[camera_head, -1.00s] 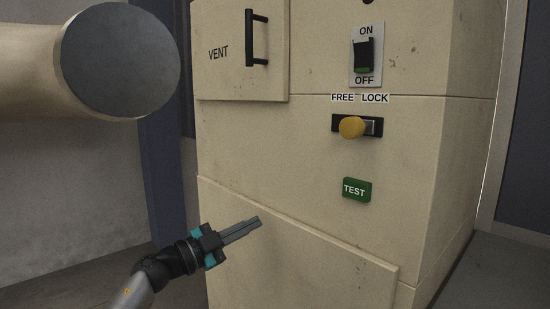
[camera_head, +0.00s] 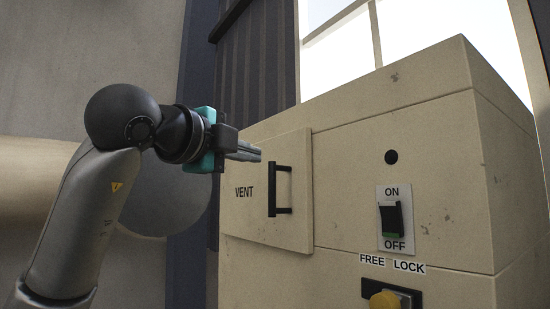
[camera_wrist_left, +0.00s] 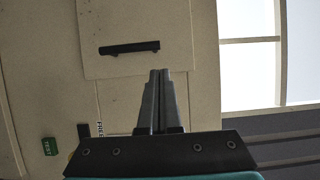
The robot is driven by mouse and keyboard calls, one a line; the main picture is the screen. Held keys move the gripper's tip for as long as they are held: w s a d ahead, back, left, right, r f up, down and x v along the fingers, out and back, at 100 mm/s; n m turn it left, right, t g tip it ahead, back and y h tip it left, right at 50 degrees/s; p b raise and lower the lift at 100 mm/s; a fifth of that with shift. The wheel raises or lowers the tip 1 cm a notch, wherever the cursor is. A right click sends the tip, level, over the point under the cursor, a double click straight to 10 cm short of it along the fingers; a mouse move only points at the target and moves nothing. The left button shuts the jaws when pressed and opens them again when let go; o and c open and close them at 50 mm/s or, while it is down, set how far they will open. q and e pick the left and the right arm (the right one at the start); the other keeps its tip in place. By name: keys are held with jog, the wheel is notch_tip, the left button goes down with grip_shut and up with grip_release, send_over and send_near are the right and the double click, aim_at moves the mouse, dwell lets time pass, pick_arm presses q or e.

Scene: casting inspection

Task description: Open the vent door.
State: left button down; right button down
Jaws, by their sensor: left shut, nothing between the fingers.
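The vent door (camera_head: 297,222) is a cream panel marked VENT on the upper left of the cabinet front, and it looks closed. Its black bar handle (camera_head: 273,190) stands upright near the right edge of the door. In the left wrist view the handle (camera_wrist_left: 130,47) lies across the picture, ahead and left of the fingertips. My left gripper (camera_head: 258,154) is shut and empty, with its tips in front of the door's upper part, left of the handle's top and apart from it. The left gripper also shows in the wrist view (camera_wrist_left: 160,73). My right gripper is out of view.
The cream cabinet (camera_head: 450,165) carries an ON/OFF switch (camera_head: 391,219) and a yellow FREE/LOCK knob (camera_head: 385,299) right of the door. A bright window (camera_head: 330,45) is behind. Space left of the cabinet front looks free.

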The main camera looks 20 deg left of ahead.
pick_arm(q)
jog(key=p, duration=0.3)
send_near(290, 165)
jog(key=a+x, duration=0.1)
jog(key=x, duration=0.2)
jog(key=shift+w+d, duration=0.65)
jog(key=shift+w, duration=0.2)
